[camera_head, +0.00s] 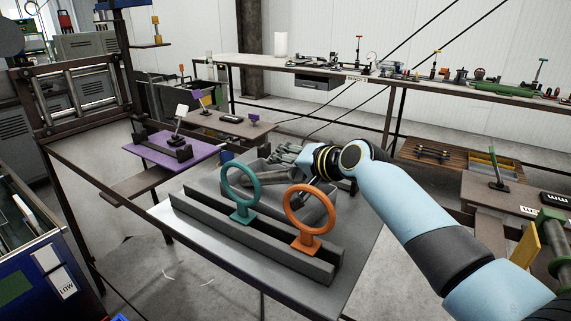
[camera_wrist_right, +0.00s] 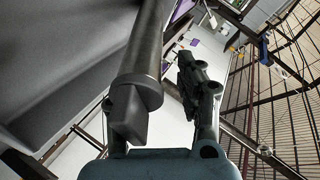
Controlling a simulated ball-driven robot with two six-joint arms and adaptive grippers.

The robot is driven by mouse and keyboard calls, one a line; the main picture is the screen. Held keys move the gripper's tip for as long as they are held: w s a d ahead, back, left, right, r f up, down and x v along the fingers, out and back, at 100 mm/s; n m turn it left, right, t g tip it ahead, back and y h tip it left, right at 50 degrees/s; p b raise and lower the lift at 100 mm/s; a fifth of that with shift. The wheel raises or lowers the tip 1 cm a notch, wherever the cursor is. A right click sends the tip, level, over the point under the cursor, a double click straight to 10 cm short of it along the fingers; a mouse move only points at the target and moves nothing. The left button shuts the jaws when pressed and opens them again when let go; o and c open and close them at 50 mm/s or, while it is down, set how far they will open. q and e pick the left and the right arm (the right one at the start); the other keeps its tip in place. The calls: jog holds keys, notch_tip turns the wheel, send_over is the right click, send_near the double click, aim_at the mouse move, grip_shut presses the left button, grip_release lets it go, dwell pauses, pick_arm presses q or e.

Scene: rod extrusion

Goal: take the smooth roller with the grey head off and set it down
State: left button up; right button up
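A dark grey roller (camera_wrist_right: 142,60) with a squared end runs through the right wrist view, close to the camera. In the head view, a grey roller-like bar (camera_head: 268,175) lies in the grey unit behind the two rings; I cannot tell whether it is the same roller. My right gripper (camera_head: 308,185) is low over this unit, partly hidden by the orange ring. In the wrist view one finger (camera_wrist_right: 200,90) stands to the right of the roller with a gap between. The other finger is mostly hidden behind the roller. My left gripper is out of view.
A teal ring (camera_head: 241,190) and an orange ring (camera_head: 309,217) stand upright on long grey rails (camera_head: 250,245) in front of the gripper. A purple plate (camera_head: 150,150) lies at left. A long bench (camera_head: 240,61) with many small parts stands behind.

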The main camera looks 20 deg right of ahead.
jog(key=shift+o, duration=1.3)
notch_tip(320, 180, up, 10)
